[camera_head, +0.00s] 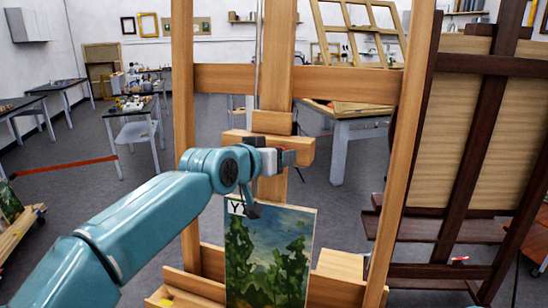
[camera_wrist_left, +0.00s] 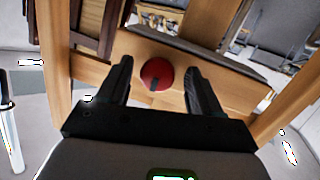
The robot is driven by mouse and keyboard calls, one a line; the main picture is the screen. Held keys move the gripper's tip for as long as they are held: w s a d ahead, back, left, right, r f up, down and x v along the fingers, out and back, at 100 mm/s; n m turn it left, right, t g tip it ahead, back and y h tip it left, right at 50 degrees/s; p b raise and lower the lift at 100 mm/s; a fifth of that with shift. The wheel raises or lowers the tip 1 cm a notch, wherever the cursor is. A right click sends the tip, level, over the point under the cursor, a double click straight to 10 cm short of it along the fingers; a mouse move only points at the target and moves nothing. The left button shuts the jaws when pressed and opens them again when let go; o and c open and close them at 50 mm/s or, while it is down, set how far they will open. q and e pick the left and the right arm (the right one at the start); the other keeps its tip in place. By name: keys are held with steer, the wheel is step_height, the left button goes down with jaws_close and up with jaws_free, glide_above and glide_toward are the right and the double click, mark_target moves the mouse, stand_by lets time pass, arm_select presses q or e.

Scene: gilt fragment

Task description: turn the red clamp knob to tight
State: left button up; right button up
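The red clamp knob (camera_wrist_left: 158,72) is round, with a dark mark on its lower part. It sits on the wooden easel's clamp block (camera_wrist_left: 225,88). In the left wrist view my left gripper (camera_wrist_left: 159,68) is open, with one dark finger on each side of the knob and a gap on both sides. In the head view my left arm reaches from the lower left to the easel, with the left gripper (camera_head: 284,156) at the clamp block (camera_head: 303,146). The knob is mostly hidden there by the gripper. My right gripper is in neither view.
The light wooden easel (camera_head: 340,81) holds a landscape painting (camera_head: 268,258) just below my gripper. A dark wooden easel (camera_head: 466,160) stands close on the right. Tables (camera_head: 345,132) and a red barrier strip (camera_head: 65,167) are farther back. Grey floor is open at the left.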

arm_select(q)
steer(key=shift+f, duration=0.1)
steer(key=b+v, duration=0.6)
steer(key=v, duration=1)
steer(key=shift+s, duration=0.15)
